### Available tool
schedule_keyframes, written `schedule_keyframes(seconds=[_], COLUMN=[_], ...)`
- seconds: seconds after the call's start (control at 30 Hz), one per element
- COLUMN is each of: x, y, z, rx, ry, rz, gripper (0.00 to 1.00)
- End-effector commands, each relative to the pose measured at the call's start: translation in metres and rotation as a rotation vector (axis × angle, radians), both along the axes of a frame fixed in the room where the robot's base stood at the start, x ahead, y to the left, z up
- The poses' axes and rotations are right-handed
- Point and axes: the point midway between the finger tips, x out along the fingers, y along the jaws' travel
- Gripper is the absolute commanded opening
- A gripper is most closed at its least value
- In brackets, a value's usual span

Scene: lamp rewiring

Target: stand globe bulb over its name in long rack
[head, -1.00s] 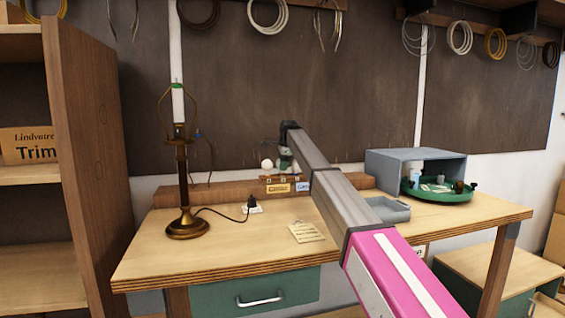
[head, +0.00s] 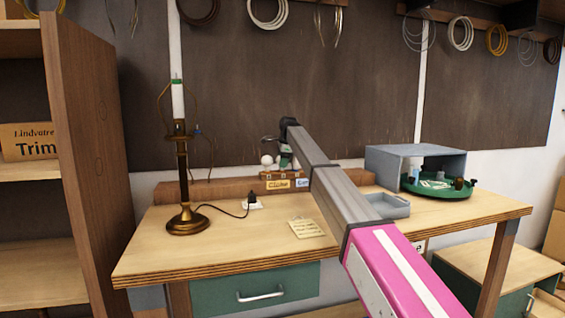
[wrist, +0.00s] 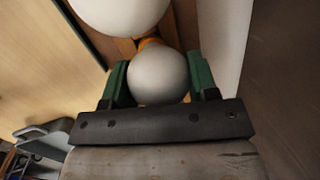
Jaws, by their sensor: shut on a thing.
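My gripper (wrist: 158,88) is shut on a round white bulb (wrist: 158,74), held between its green fingers in the wrist view. A second, larger-looking white round bulb (wrist: 122,8) is just beyond it, cut off by the top edge. In the head view a white bulb (head: 267,159) shows beside my gripper (head: 285,160), above the long wooden rack (head: 215,187). I cannot tell whether the held bulb touches the rack.
A brass lamp (head: 183,185) stands at the bench's left with its cord to a socket (head: 252,204). A paper note (head: 307,228) lies in front of the rack. A grey tray (head: 388,205), a grey open box (head: 410,163) and a green round tray (head: 440,187) are at the right.

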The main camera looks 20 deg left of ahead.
Motion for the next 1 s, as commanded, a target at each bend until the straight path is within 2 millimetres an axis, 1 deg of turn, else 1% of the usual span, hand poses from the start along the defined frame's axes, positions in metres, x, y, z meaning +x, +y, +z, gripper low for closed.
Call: schedule_keyframes(seconds=[0.07, 0.1, 0.17, 0.2, 0.47, 0.57, 0.67, 0.87, 1.0], x=[0.0, 0.0, 0.0, 0.0, 0.0, 0.0, -0.001, -0.004, -0.008], y=[0.0, 0.0, 0.0, 0.0, 0.0, -0.001, -0.002, -0.007, -0.013], z=[-0.001, -0.002, -0.002, -0.001, -0.001, 0.002, 0.009, 0.036, 0.062], rx=[-0.002, -0.002, -0.002, -0.002, 0.0, 0.0, 0.0, 0.0, 0.0], ry=[0.001, 0.001, 0.001, 0.001, 0.001, 0.001, 0.001, -0.001, -0.001], rz=[0.0, 0.0, 0.0, 0.0, 0.0, 0.0, 0.0, 0.0, 0.0], gripper=[0.31, 0.6, 0.8, 0.83, 0.83, 0.83, 0.83, 0.83, 0.83])
